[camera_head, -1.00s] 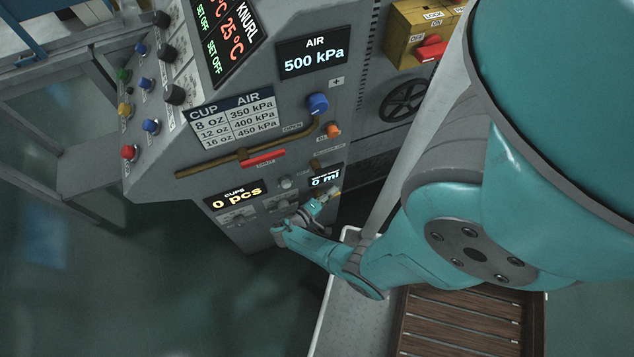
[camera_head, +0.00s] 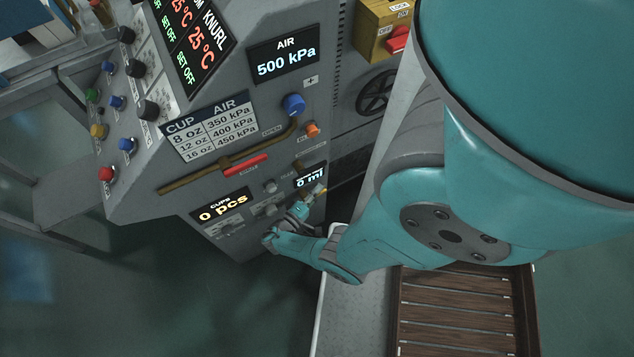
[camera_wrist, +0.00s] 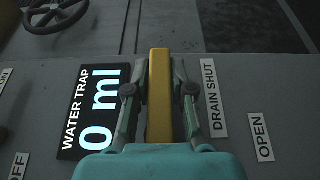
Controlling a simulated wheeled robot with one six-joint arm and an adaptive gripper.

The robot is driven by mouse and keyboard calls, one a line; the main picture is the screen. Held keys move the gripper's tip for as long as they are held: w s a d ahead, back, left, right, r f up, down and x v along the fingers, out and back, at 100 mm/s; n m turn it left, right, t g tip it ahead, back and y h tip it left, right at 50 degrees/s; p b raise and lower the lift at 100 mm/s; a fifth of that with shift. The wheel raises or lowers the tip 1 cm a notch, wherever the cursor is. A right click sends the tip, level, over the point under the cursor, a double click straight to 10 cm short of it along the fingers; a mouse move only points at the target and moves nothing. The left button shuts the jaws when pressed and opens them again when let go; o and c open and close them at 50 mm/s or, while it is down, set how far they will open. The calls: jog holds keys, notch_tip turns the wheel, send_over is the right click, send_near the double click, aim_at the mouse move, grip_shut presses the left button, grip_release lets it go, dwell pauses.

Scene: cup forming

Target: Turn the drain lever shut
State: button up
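The drain lever, a yellow bar (camera_wrist: 160,95), runs up the middle of the wrist view, between the fingers of my gripper (camera_wrist: 161,66). The fingertips lie close against both its sides, and the gripper looks shut on it. The lever's pivot is not clear. A "DRAIN SHUT" label (camera_wrist: 213,98) is just right of the gripper, with an "OPEN" label (camera_wrist: 261,138) farther right. In the head view my gripper (camera_head: 316,194) is small, low on the grey panel, and its hold is hard to make out there.
The water trap display (camera_wrist: 92,112) reads 0 ml, left of the lever. In the head view a red-handled lever (camera_head: 246,166) on a brown pipe, a blue knob (camera_head: 294,105) and an orange knob (camera_head: 312,129) are above my gripper. A slatted wooden tray (camera_head: 455,310) is at lower right.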

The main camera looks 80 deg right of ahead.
jog(key=o, duration=0.3)
jog(key=v, duration=1.2)
dwell(0.6)
